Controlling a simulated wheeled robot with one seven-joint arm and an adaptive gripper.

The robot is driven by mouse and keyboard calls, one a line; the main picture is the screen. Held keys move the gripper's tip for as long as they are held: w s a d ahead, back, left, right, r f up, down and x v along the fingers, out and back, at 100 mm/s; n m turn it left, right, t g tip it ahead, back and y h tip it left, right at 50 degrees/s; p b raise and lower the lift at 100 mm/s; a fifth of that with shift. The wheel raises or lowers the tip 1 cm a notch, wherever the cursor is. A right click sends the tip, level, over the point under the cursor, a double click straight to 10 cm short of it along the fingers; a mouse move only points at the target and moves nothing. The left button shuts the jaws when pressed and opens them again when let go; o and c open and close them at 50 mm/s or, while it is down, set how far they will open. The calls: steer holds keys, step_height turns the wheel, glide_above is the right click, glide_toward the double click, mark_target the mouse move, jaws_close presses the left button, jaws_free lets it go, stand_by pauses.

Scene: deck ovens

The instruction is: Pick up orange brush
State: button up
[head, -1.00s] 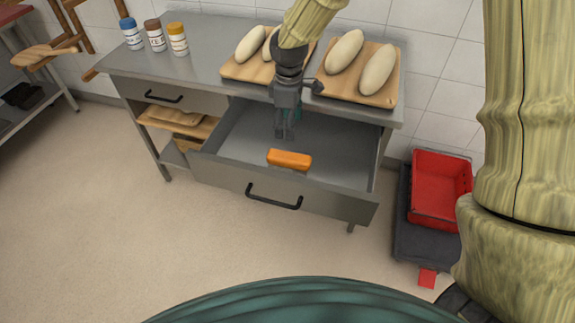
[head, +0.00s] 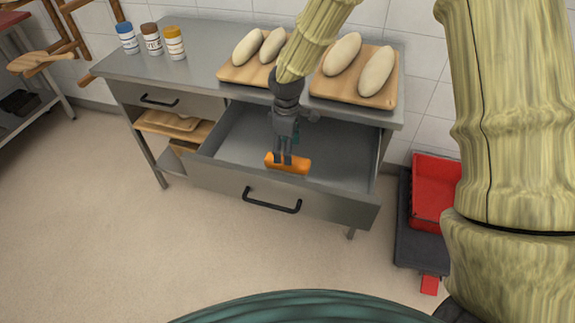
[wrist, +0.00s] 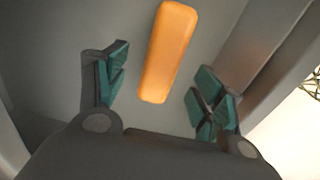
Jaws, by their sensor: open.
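The orange brush (head: 296,165) lies in the open drawer (head: 232,142) near its front panel. It also shows in the wrist view (wrist: 168,52) as a long orange block, its near end just beyond the fingertips and between their lines. My gripper (head: 283,160) points down into the drawer, right over the brush in the head view, and covers part of it. I cannot tell how high the fingertips are above the brush.
Boards with dough loaves (head: 343,54) stand on the counter (head: 203,62) above the drawer. Several jars (head: 151,39) are at the counter's left. The drawer's front panel (head: 330,205) and side walls surround the brush.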

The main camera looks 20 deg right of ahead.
steer(key=shift+s+f+p, duration=0.2)
steer(key=shift+f+p, duration=0.1)
steer(key=shift+f, duration=2.25)
steer(key=shift+c, duration=0.2)
steer(key=c, duration=1.1)
steer(key=shift+r, duration=0.1)
step_height(320, 180, up, 10)
steer(key=shift+f+b, duration=0.1)
steer(key=shift+b, duration=0.2)
